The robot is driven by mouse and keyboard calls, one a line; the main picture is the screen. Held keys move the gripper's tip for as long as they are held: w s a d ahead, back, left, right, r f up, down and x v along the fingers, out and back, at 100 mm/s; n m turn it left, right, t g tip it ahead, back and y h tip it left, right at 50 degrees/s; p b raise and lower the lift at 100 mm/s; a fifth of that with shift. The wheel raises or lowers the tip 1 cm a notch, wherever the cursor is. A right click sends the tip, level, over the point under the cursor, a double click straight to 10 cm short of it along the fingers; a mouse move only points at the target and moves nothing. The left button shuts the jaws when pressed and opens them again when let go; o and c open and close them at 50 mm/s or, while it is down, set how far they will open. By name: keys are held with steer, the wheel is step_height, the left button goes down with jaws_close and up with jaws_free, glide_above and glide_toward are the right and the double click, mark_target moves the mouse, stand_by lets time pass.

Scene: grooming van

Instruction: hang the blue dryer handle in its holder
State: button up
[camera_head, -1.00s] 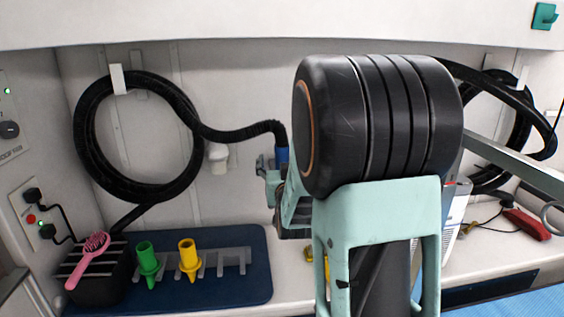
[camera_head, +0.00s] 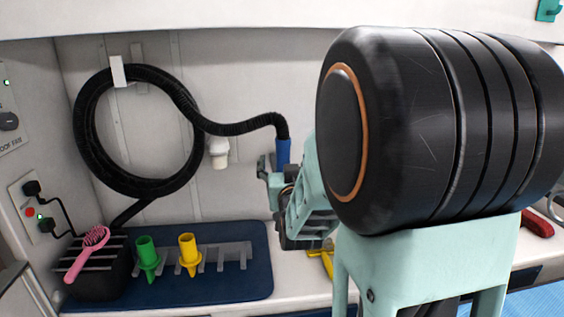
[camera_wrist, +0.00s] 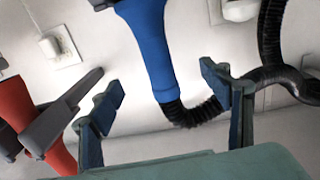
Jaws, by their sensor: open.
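The blue dryer handle (camera_head: 283,150) stands near the back wall, with the black hose (camera_head: 245,128) entering its top. In the wrist view the blue handle (camera_wrist: 150,45) lies beyond and between my gripper's fingers, with clear gaps beside it. My gripper (camera_wrist: 160,95) is open and empty; its fingers (camera_head: 265,168) also show just left of the handle in the head view.
A red tool (camera_wrist: 15,105) sits by grey prongs at the left of the wrist view. Green (camera_head: 147,257) and yellow (camera_head: 189,254) nozzles stand on a blue mat (camera_head: 110,300), beside a black box with a pink brush (camera_head: 88,252). My arm hides the right of the counter.

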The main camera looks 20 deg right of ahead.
steer(key=shift+b+v, duration=0.45)
steer(key=shift+v, duration=2)
